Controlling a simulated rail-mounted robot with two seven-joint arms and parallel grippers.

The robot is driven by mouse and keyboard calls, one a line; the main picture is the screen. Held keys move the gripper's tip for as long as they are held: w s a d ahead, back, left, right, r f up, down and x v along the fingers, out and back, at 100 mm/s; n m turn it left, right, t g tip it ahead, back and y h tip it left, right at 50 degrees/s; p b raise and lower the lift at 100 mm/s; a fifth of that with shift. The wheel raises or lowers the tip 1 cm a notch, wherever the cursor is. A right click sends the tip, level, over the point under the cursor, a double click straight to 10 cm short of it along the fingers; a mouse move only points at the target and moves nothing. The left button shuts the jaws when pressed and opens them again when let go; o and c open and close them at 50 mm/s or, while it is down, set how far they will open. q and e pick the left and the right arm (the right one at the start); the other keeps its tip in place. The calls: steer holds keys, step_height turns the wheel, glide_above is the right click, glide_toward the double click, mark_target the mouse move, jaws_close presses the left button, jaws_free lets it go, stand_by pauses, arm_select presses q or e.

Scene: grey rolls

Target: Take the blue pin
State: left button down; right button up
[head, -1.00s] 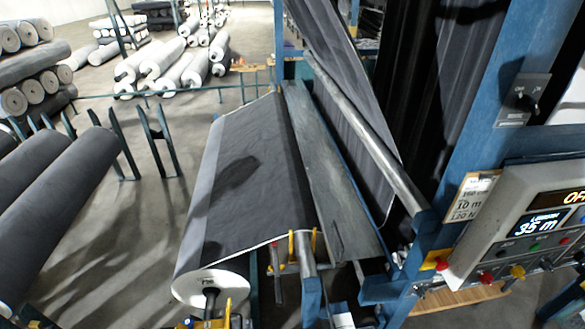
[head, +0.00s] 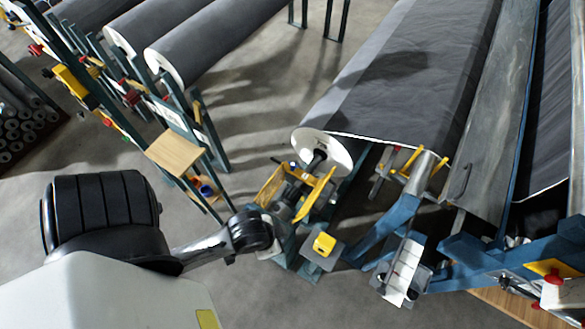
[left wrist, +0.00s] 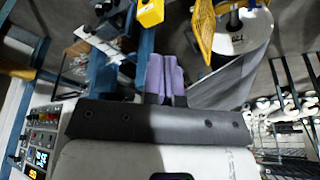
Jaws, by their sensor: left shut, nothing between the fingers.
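I cannot single out a blue pin with certainty. A small blue item (head: 206,190) lies with orange and yellow pieces in a holder on the stand at left in the head view; its shape is too small to tell. My left gripper (left wrist: 163,64) shows in the left wrist view with its two purple fingers together and nothing between them. In the head view my left arm comes in from the lower left, its dark wrist beside the roll stand; its fingers cannot be made out there. My right gripper is not in view.
A grey roll (head: 395,85) lies on the machine, with its white end disc (head: 316,152) and a yellow lever (head: 316,194) near my wrist. A yellow block (head: 324,243) is close by. Bare floor lies between.

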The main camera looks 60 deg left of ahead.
arm_select(q)
steer(key=shift+c, duration=0.8)
jaws_free()
